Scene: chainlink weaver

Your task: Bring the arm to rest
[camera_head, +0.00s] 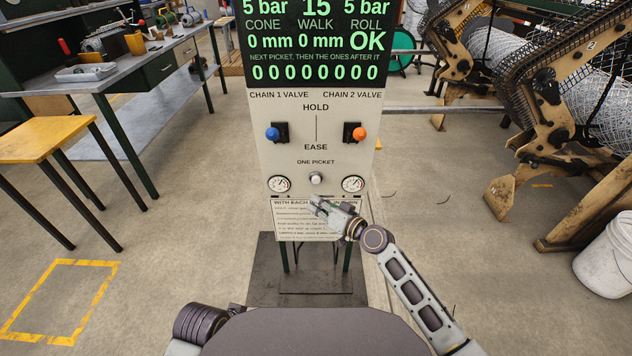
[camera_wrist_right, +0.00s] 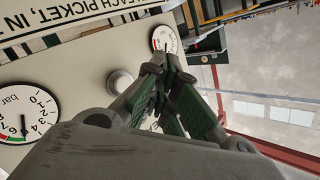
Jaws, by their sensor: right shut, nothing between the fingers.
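My right gripper (camera_head: 318,204) is in front of the lower part of the control panel (camera_head: 264,158), just below the row with the gauges. Its fingers are shut with nothing between them, and the closed fingertips also show in the right wrist view (camera_wrist_right: 172,62). The right arm (camera_head: 408,284) reaches up to it from the lower right. In the wrist view the panel lies to the left, with the silver ONE PICKET button (camera_wrist_right: 120,82) beside the fingers. The button also shows in the head view (camera_head: 316,178). My left gripper is in neither view.
The panel has a blue knob (camera_head: 272,134), an orange knob (camera_head: 359,134) and two gauges (camera_head: 279,184). A yellow-topped table (camera_head: 42,138) and a workbench (camera_head: 140,62) stand left. The weaving machine (camera_head: 560,110) and a white bucket (camera_head: 606,256) are right. The floor at front left is clear.

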